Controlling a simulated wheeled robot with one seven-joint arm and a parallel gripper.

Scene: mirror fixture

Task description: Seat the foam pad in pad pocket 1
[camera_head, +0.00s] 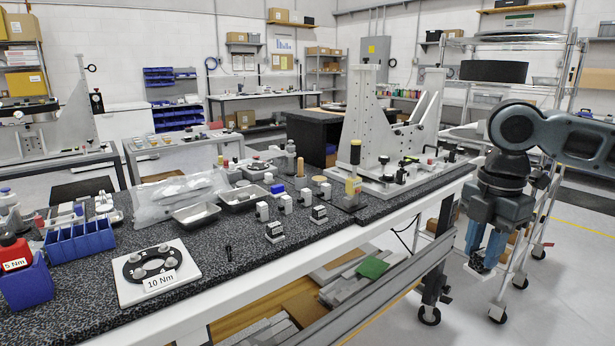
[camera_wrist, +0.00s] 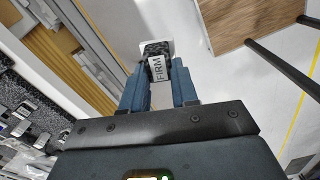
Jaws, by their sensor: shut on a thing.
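My gripper (camera_head: 482,262) hangs at the right in the head view, off the bench's front edge and pointing down. Its blue fingers (camera_wrist: 158,82) are shut on a small dark speckled foam pad (camera_wrist: 157,48) with a white label reading "FIRM". The pad sits at the fingertips in the wrist view. In the head view it is too small to make out clearly. The grey mirror fixture (camera_head: 364,125) stands on the bench, left of my gripper and apart from it. I cannot tell which part of it is pad pocket 1.
The speckled bench top (camera_head: 200,262) holds several small blocks, metal trays (camera_head: 195,214), a blue bin (camera_head: 80,240) and a plate marked 10 Nm (camera_head: 136,290). Wheeled wire shelving (camera_head: 545,225) stands close to my arm. Open floor lies at the lower right.

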